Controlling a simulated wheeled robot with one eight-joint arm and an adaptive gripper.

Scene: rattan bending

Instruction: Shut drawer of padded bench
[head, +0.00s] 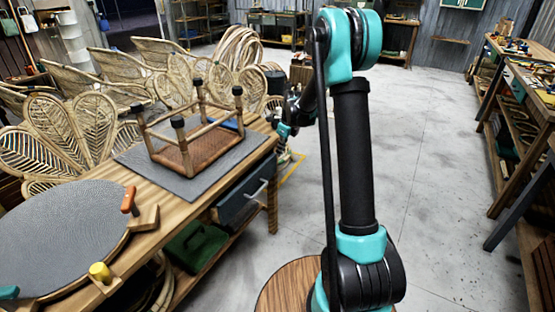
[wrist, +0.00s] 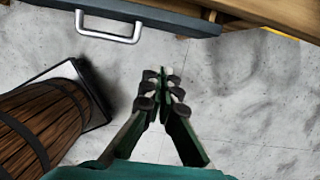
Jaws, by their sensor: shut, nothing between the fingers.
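The padded bench (head: 165,235) is a wooden workbench on the left in the head view, with grey pads on its top. Its dark grey drawer (head: 240,203) sits under the top at the right end and seems to stand out a little from the bench. In the wrist view the drawer front (wrist: 170,16) crosses the top, with its silver bar handle (wrist: 110,36) facing down the picture. My gripper (wrist: 162,78) is shut and empty, apart from the handle and below and right of it in the picture. In the head view my gripper (head: 284,130) is partly hidden among dark arm parts.
An upturned small stool frame (head: 190,150) stands on the bench mat. A green case (head: 195,243) lies on the shelf below the drawer. Rattan chairs crowd behind the bench. Grey floor (head: 430,150) is open to the right, up to another workbench (head: 525,95).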

